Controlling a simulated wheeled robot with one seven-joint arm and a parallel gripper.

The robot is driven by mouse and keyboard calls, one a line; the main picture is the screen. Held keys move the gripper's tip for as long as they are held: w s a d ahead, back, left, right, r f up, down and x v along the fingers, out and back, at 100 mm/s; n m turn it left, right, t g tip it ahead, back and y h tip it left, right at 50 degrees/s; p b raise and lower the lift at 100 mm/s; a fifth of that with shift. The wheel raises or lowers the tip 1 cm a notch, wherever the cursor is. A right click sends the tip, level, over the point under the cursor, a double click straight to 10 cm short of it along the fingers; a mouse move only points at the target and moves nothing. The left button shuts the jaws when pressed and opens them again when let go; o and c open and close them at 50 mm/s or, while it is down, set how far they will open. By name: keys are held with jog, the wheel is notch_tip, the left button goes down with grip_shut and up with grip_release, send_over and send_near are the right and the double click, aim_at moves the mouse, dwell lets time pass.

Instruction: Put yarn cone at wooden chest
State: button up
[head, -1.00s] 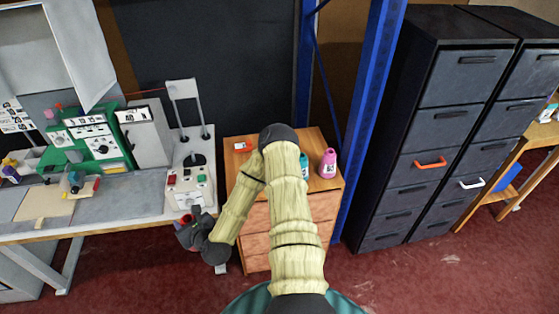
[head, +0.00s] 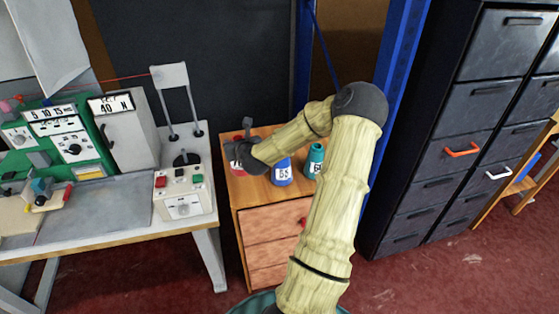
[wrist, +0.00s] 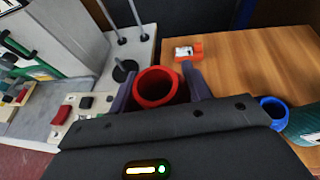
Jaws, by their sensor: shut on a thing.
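My gripper (head: 243,152) is shut on a red yarn cone (wrist: 160,88), seen from above between the two fingers in the wrist view. In the head view the red cone (head: 237,166) shows partly below my gripper, over the left part of the wooden chest (head: 264,189). I cannot tell whether its base touches the chest top. A blue yarn cone (head: 282,172) and a teal yarn cone (head: 314,160) stand upright on the chest to the right. They also show at the right of the wrist view, blue (wrist: 274,108) and teal (wrist: 303,126).
A small orange-red item with a white label (wrist: 187,51) lies on the chest top behind the held cone. A workbench (head: 110,212) with a control box (head: 184,190) stands close on the left. A blue post (head: 401,70) and dark cabinets (head: 470,120) are right.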

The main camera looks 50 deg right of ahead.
jog(key=shift+w+d, duration=0.15)
jog(key=shift+d, duration=0.5)
jog(key=shift+d+r, duration=0.15)
jog(key=shift+d, duration=0.05)
jog(key=shift+r, duration=0.15)
notch_tip(320, 180, down, 6)
jog(key=shift+r, duration=0.25)
jog(key=shift+w+f, duration=0.15)
jog(key=shift+f, duration=0.35)
jog(key=shift+s+d+r, duration=0.1)
jog(key=shift+s+d, duration=0.05)
jog(key=shift+s, duration=0.1)
jog(key=f, duration=0.3)
jog(key=shift+w+a+f, duration=0.15)
jog(key=shift+a+f, duration=0.05)
jog(key=shift+f, duration=0.2)
